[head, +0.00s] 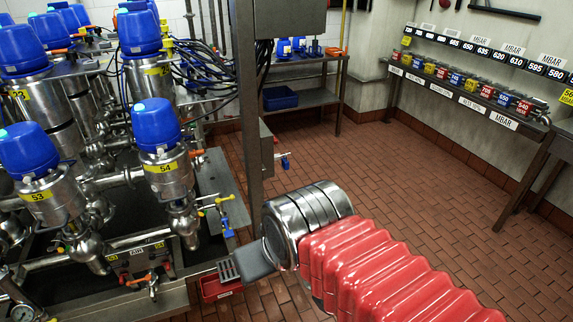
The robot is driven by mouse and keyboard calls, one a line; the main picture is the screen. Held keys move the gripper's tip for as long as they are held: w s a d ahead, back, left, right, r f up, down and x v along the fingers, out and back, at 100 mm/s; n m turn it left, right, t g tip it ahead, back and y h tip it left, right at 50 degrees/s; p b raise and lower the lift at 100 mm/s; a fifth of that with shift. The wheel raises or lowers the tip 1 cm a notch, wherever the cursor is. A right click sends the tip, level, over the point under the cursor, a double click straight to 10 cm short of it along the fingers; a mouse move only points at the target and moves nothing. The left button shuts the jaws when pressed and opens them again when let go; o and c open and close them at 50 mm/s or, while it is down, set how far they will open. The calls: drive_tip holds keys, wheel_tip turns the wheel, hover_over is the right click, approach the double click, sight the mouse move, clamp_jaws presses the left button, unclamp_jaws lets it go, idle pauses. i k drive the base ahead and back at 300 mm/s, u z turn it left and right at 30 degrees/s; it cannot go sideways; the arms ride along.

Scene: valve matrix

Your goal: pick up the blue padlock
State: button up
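Small coloured blocks stand in a row on the wall shelf at the right. Several are blue, including one blue block (456,79) near the middle and another blue block (504,99) further right. They may be padlocks, but they are too small to tell for certain. My gripper (229,270) is at the lower middle, at the end of my red-sleeved arm, pointing left toward the valve rack. It is far from the shelf. A dark finger shows edge-on, so I cannot see whether it is open or shut. Nothing is visibly held.
Steel valves with blue caps (160,124) fill the left. A grey post (249,120) stands beside my gripper. A red bin (219,287) sits on the floor below it. A steel table (312,97) with a blue bin (280,98) is behind. The tiled floor (385,165) is clear.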

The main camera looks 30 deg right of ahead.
sight(285, 164)
drive_tip(key=u, duration=0.05)
drive_tip(key=i, duration=1)
drive_tip(key=z, duration=0.05)
